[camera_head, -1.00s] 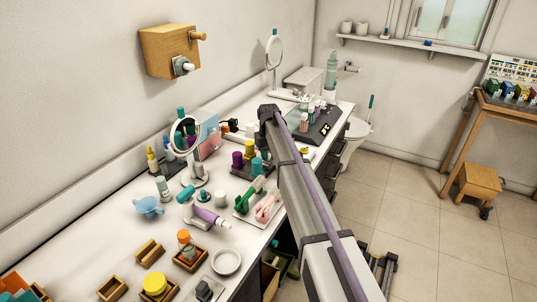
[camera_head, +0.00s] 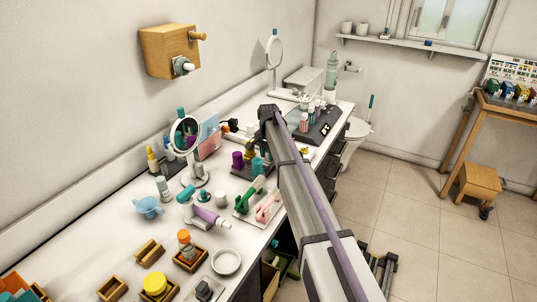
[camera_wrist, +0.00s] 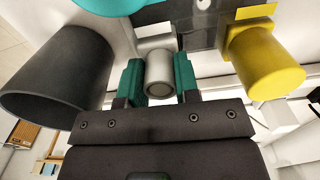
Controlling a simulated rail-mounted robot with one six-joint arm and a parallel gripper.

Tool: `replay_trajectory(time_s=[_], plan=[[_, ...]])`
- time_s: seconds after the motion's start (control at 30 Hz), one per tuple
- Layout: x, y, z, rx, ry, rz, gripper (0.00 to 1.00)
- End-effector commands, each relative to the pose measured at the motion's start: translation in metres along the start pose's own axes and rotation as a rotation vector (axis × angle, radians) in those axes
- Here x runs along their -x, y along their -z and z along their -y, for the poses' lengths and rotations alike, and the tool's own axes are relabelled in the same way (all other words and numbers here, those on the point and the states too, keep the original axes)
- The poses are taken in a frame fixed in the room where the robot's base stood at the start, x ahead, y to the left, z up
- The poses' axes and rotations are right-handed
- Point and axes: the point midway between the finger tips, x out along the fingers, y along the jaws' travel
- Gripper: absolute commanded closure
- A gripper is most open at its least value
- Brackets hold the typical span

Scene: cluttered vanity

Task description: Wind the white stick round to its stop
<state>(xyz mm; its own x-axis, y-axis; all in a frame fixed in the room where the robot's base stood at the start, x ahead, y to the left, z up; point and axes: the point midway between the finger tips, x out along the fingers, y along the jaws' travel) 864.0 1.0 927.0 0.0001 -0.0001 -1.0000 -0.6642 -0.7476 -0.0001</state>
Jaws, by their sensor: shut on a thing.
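The white stick (camera_wrist: 159,72) is a short pale cylinder in the wrist view, its round end facing the camera. The two teal fingers of my gripper (camera_wrist: 159,84) are shut on it, one on each side. In the head view the gripper is small and partly hidden near the coloured cylinders on the counter, and I cannot make out the white stick there. How far the stick is wound cannot be told.
A yellow cylinder (camera_wrist: 265,62) stands close to the right of the fingers, a dark cylinder (camera_wrist: 57,70) close to the left. A purple cylinder (camera_head: 238,160) is beside them. A round mirror (camera_head: 185,133) stands behind. The counter is crowded; a wooden box (camera_head: 168,50) hangs on the wall.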

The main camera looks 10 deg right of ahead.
Motion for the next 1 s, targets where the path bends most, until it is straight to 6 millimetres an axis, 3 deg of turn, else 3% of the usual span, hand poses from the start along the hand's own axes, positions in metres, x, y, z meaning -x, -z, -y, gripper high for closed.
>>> replay_trajectory(time_s=[0.37, 0.87, 0.9, 1.0], plan=[[0.0000, 0.0000, 0.0000, -0.160, 0.000, 0.000, 0.94], [0.0000, 0.0000, 0.0000, -0.180, 0.000, 0.000, 0.94], [0.0000, 0.0000, 0.0000, -0.180, 0.000, 0.000, 0.69], [0.0000, 0.0000, 0.0000, -0.180, 0.000, 0.000, 0.59]])
